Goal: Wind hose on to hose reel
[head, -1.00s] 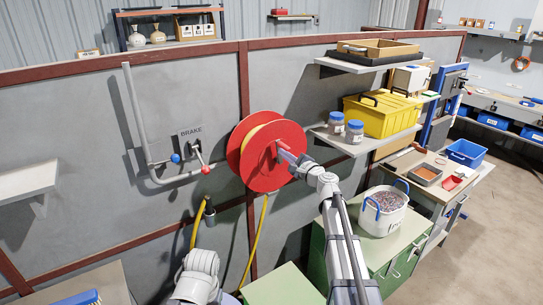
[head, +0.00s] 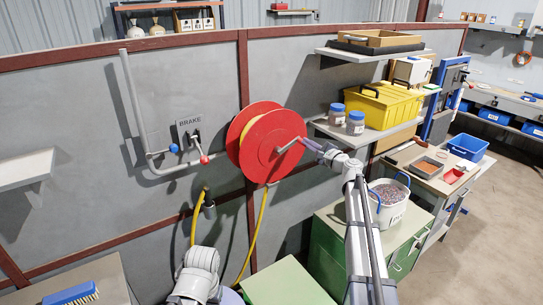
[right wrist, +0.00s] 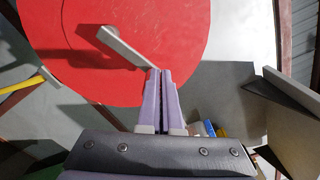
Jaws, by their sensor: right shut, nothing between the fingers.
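The red hose reel (head: 272,150) is mounted on the grey wall, with yellow hose showing between its discs. A grey crank (head: 289,145) sits on its front disc and slants up to the right. Yellow hose (head: 258,228) hangs below the reel, and another length (head: 195,218) hangs left near a grey holder. My right gripper (head: 308,143) is in front of the reel's right edge. In the right wrist view its fingers (right wrist: 158,73) are shut and empty, tips close to the end of the crank bar (right wrist: 125,46); contact is unclear. My left gripper is out of view.
A BRAKE plate (head: 189,124) with a red-knobbed lever (head: 203,158) is left of the reel. A shelf (head: 365,137) with jars (head: 337,114) and a yellow box (head: 382,108) is to the right. A white bucket (head: 390,212) stands on a green cabinet (head: 325,250) below.

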